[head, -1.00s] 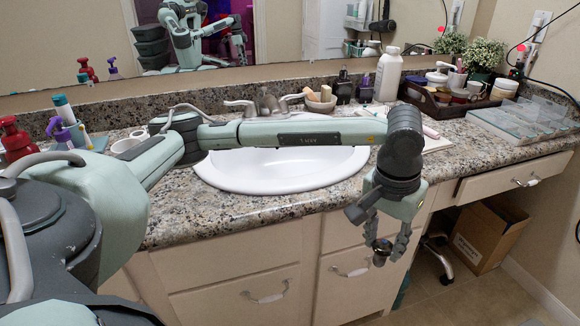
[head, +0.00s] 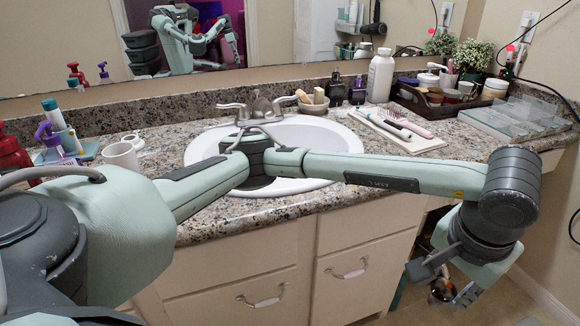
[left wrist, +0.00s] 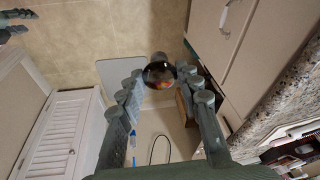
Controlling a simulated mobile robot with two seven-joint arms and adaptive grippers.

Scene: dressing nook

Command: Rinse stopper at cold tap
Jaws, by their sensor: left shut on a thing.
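My left gripper (head: 455,291) hangs at the lower right of the head view, in front of the vanity and below counter height. It is shut on the stopper (head: 440,293), a small round piece with a dark, shiny face. The left wrist view shows the stopper (left wrist: 160,71) between the fingertips of my left gripper (left wrist: 162,76). The tap (head: 262,108), with a lever on each side, stands behind the white sink basin (head: 325,142). My left arm hides part of the basin's front. My right gripper is not in view.
A white bottle (head: 381,76), brushes on a cloth (head: 425,144), a dark tray (head: 445,106) and a clear organizer (head: 515,118) are to the right. Drawers (head: 365,255) front the vanity.

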